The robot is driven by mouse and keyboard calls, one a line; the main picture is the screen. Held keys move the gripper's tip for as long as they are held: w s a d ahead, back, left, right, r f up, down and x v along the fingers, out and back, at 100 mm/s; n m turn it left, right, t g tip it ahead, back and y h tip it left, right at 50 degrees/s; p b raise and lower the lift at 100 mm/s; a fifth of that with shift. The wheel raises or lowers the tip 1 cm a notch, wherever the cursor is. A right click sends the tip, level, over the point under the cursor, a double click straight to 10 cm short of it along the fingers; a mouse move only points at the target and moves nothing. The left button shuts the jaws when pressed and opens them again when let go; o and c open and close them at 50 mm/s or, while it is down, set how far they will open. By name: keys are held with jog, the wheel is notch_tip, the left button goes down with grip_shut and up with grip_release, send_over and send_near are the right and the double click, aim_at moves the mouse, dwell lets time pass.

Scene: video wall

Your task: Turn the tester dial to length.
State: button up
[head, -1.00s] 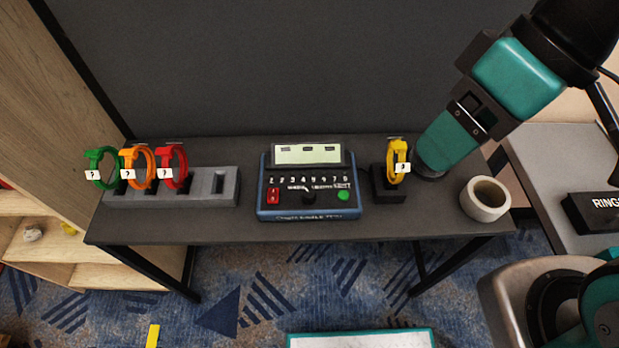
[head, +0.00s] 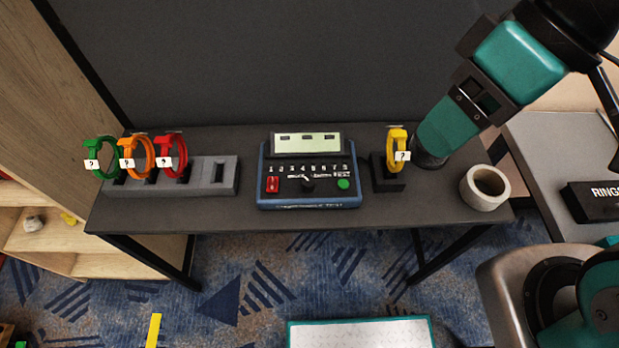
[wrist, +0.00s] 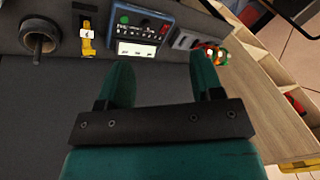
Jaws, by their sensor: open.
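The cable tester (head: 267,197) is a blue-cased box with a pale screen, at the middle of the dark table. Its black dial (head: 307,186) sits below the row of numbers, between a red switch (head: 272,184) and a green button (head: 343,183). The lettering around the dial is too small to read. In the wrist view the tester (wrist: 140,30) appears upside down, beyond my fingertips. My gripper (wrist: 163,75) is open and empty, apart from the tester. In the head view the gripper's fingers are not visible; my arm hangs at the right.
Green (head: 103,160), orange (head: 131,155) and red (head: 180,153) coils stand in a grey rack (head: 222,188) at the left. The table front is clear.

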jog(key=w+a+n+p, duration=0.1)
jog(key=w+a+n, duration=0.1)
jog(key=w+n, duration=0.2)
jog(key=n+h+p, duration=0.4)
jog(key=n+p, duration=0.1)
jog(key=n, duration=1.4)
send_over(309, 181)
notch_tip(309, 181, down, 15)
jog(key=shift+m, duration=0.3)
notch_tip(309, 181, down, 17)
jog(key=shift+r+p, duration=0.15)
jog(key=shift+p, duration=1.1)
jog(key=c, duration=0.9)
